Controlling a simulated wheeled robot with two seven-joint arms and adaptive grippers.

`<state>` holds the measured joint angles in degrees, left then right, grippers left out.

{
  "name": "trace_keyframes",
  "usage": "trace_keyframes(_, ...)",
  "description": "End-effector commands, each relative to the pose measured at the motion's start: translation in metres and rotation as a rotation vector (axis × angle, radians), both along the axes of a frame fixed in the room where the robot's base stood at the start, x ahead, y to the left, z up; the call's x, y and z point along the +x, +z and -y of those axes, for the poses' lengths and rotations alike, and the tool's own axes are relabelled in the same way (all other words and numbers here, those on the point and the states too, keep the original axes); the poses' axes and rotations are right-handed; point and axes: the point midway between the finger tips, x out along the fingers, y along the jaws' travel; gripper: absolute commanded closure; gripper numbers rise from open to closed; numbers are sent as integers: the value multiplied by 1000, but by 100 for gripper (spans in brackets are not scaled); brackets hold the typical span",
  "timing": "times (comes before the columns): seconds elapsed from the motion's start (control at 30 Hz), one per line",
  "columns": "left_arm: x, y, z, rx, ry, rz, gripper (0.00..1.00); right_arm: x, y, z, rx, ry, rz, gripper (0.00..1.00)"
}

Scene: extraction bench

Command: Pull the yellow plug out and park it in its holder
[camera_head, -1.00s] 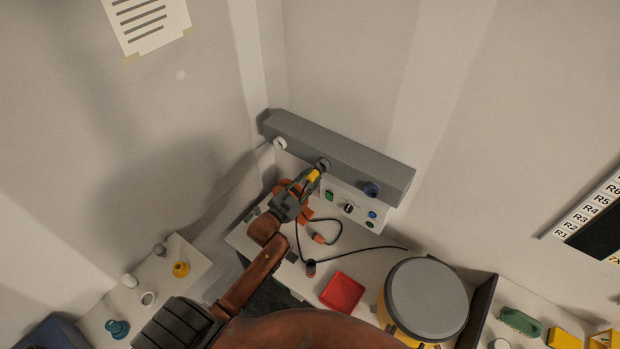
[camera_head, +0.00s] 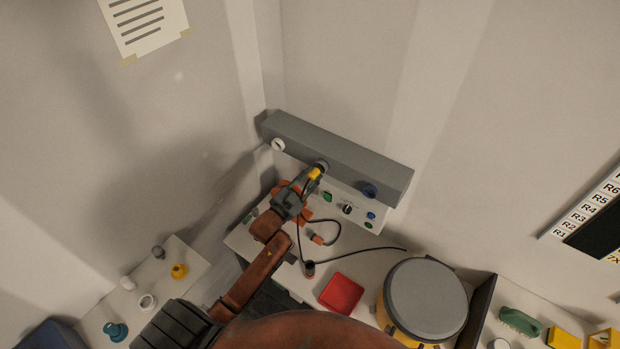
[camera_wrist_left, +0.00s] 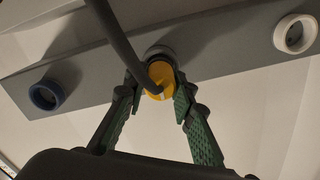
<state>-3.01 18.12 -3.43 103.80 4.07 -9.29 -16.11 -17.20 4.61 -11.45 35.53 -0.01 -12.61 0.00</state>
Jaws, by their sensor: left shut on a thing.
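The yellow plug (camera_head: 314,174) is at the dark middle socket (camera_head: 322,165) on the front of the grey wall rail (camera_head: 345,151). My left gripper (camera_head: 308,182) is shut on the plug. In the left wrist view the plug (camera_wrist_left: 161,80) is between the green-padded fingers of my left gripper (camera_wrist_left: 159,92), with the socket ring (camera_wrist_left: 159,52) right behind it. I cannot tell how deep the plug sits. A dark cable (camera_wrist_left: 121,43) crosses in front of the plug. A small dark cup (camera_head: 309,268) stands on the bench; I cannot tell whether it is the holder. My right gripper is out of view.
A white socket (camera_head: 278,145) and a blue socket (camera_head: 369,190) flank the plug on the rail. A panel with buttons (camera_head: 347,208) is below. A red tray (camera_head: 341,293), a loose cable (camera_head: 360,254) and a grey-lidded drum (camera_head: 426,299) occupy the bench.

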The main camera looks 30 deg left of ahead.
Motion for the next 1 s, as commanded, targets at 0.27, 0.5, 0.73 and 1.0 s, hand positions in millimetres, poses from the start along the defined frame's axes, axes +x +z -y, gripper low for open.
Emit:
trace_keyframes(0.27,7,0,1,0,0,0,100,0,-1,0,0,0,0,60)
trace_keyframes(0.5,12,0,1,0,0,1,75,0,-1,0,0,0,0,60)
trace_keyframes(0.73,11,0,1,0,0,0,59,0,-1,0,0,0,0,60)
trace_keyframes(1.0,11,-1,1,0,0,-1,56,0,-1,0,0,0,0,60)
